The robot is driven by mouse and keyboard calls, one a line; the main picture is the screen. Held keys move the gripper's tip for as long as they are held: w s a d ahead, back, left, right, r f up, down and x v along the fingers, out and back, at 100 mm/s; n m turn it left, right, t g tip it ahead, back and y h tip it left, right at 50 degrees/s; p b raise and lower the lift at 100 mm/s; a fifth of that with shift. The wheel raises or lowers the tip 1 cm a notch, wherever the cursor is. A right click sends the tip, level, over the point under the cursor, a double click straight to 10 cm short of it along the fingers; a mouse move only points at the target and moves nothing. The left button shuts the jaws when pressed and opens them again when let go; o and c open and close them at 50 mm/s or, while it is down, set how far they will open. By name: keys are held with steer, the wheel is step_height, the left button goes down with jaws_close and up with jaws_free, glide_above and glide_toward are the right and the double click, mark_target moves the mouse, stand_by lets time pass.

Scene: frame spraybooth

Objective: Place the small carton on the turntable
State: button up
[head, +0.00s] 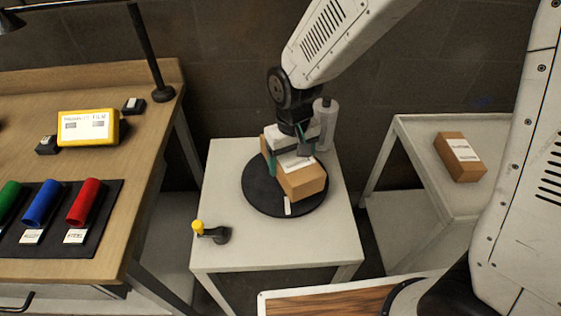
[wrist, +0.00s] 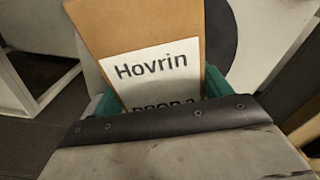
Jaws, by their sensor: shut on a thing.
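A small brown carton (head: 305,183) with a white label is at the black round turntable (head: 262,197) on the white table. The wrist view shows the carton (wrist: 100,25) close up, its label reading "Hovrin". My gripper (head: 291,160) is above the turntable with its green fingers on both sides of the carton, shut on it. The carton covers part of the disc. I cannot tell whether its underside touches the disc. A white mark shows on the disc's front edge.
A yellow-knobbed black lever (head: 210,232) stands at the table's front left. A clear cylinder (head: 325,122) stands behind the turntable. Another labelled carton (head: 460,157) lies on the right white table (head: 415,150). A wooden bench (head: 70,257) with coloured rolls is at left.

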steer(key=shift+w+a, duration=0.1)
steer(key=shift+a, duration=0.1)
steer(key=shift+w+a+f, duration=0.1)
steer(key=shift+a+f, duration=0.05)
steer(key=shift+f, duration=0.45)
steer(key=shift+w+a+f, duration=0.15)
steer(key=shift+a+f, duration=0.05)
steer(key=shift+f, duration=0.4)
steer(key=shift+w+a+f, duration=0.1)
steer(key=shift+a+f, duration=0.05)
steer(key=shift+f, duration=0.45)
steer(key=shift+f, duration=0.1)
steer(key=o, duration=1.3)
